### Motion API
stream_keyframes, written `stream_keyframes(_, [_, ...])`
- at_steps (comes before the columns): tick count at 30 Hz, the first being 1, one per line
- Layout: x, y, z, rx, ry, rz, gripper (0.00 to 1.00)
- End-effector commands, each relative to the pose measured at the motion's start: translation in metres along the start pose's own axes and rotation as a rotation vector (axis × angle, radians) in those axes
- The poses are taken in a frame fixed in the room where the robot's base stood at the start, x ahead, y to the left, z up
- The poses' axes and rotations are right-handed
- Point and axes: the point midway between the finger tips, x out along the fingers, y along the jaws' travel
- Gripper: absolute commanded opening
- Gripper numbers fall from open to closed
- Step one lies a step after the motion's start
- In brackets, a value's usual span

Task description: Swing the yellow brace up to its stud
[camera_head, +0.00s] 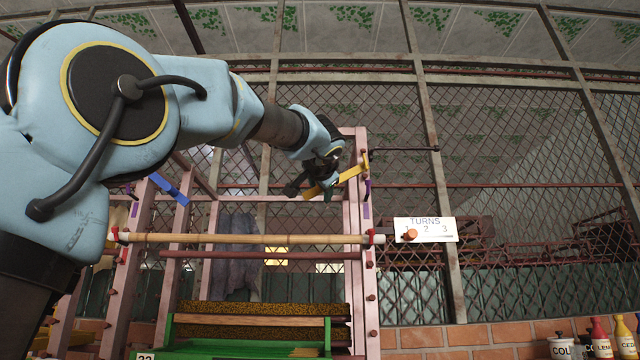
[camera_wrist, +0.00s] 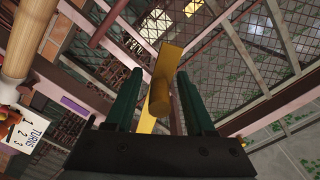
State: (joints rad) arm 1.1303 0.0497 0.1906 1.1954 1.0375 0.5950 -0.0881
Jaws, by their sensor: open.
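The yellow brace (camera_head: 350,174) is a flat bar near the top of the pink frame's right post. It slopes down to the left from the post, and its free end is at my gripper (camera_head: 327,192). In the wrist view the yellow brace (camera_wrist: 168,65) stands between the two green fingers of my gripper (camera_wrist: 158,76), with a round yellow knob or peg near its end. The fingers are spread, with gaps on both sides of the brace. I cannot tell which small peg on the post is the brace's stud.
A blue brace (camera_head: 170,188) slopes on the left post. A wooden roller (camera_head: 240,239) spans the pink frame (camera_head: 359,240) below my gripper. A TURNS sign (camera_head: 425,229) is at the right. A green tray (camera_head: 250,347) sits low. Bottles (camera_head: 601,340) stand at the lower right.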

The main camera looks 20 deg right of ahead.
Motion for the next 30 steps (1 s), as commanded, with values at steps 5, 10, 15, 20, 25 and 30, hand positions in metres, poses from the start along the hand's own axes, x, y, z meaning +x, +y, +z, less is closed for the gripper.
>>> stream_keyframes(5, [0.0034, 0.0004, 0.0004, 0.000, 0.000, 0.000, 0.55])
stream_keyframes(10, [0.0032, 0.0005, 0.0005, 0.000, 0.000, 0.000, 0.52])
stream_keyframes(15, [0.0030, 0.0004, 0.0005, 0.000, 0.000, 0.000, 0.33])
stream_keyframes(20, [0.0030, 0.0004, 0.0004, 0.000, 0.000, 0.000, 0.15])
stream_keyframes(25, [0.0029, 0.0003, 0.0004, 0.000, 0.000, 0.000, 0.00])
stream_keyframes(30, [0.0029, 0.0001, 0.0003, -0.001, 0.000, 0.000, 0.00])
